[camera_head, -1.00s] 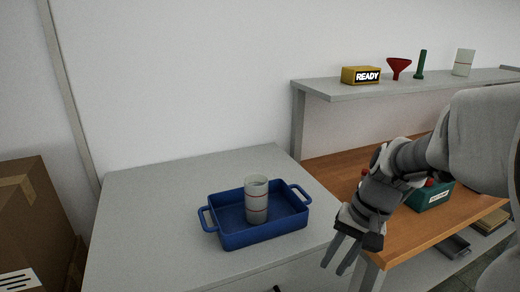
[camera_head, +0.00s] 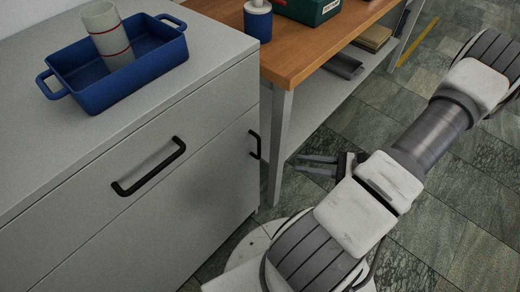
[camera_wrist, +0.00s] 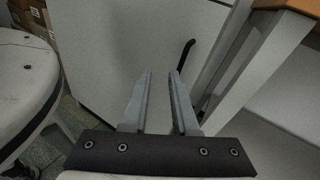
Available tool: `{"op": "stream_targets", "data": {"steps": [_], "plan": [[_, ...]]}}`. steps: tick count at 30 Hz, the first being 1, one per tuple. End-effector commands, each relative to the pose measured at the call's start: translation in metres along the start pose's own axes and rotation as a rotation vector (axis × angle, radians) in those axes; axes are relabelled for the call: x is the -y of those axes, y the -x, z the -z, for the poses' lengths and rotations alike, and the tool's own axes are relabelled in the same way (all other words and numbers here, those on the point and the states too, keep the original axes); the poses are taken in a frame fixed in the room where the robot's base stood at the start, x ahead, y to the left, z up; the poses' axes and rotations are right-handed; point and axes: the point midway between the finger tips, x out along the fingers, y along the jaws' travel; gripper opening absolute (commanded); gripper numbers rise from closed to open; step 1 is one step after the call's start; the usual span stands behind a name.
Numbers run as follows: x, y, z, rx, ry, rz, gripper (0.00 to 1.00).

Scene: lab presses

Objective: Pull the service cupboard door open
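The grey service cupboard stands at the left in the head view, and its door (camera_head: 192,192) is the lower front panel, shut. The door's black vertical handle (camera_head: 255,145) is near its right edge. In the wrist view the pale door (camera_wrist: 125,45) fills the upper middle, with the handle (camera_wrist: 187,54) a little right of centre, ahead of the fingers. My gripper (camera_head: 300,166) is to the right of the handle in the head view, apart from it. In the wrist view my gripper (camera_wrist: 162,75) is open, with nothing between its two fingers.
A drawer with a black handle (camera_head: 148,167) is above the door. A blue tray (camera_head: 90,92) holding a white cup (camera_head: 107,35) stands on top. A wooden bench (camera_head: 300,60) with a grey leg (camera_head: 278,145) stands close on the right. Tiled floor is clear beyond.

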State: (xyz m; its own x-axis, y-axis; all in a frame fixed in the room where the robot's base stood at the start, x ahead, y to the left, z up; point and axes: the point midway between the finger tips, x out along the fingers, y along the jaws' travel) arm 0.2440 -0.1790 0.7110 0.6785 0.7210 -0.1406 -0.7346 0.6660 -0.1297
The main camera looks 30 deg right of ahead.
Motion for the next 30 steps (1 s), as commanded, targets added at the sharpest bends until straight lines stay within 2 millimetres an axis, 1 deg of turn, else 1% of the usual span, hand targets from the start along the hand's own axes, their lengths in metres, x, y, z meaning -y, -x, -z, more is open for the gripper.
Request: {"op": "stream_targets", "data": {"steps": [1,3,6,10,13,17,30], "plan": [[-0.004,0.004,0.019,0.033,-0.044,0.071,0.27],[-0.006,0.01,0.032,0.067,-0.087,0.151,0.27],[-0.008,0.015,0.045,0.103,-0.128,0.231,0.27],[-0.009,0.018,0.051,0.122,-0.151,0.278,0.27],[-0.007,0.012,0.051,0.126,-0.153,0.283,0.27],[-0.003,-0.006,0.049,0.126,-0.153,0.279,0.27],[0.023,-0.098,0.04,0.126,-0.154,0.275,0.27]]}}
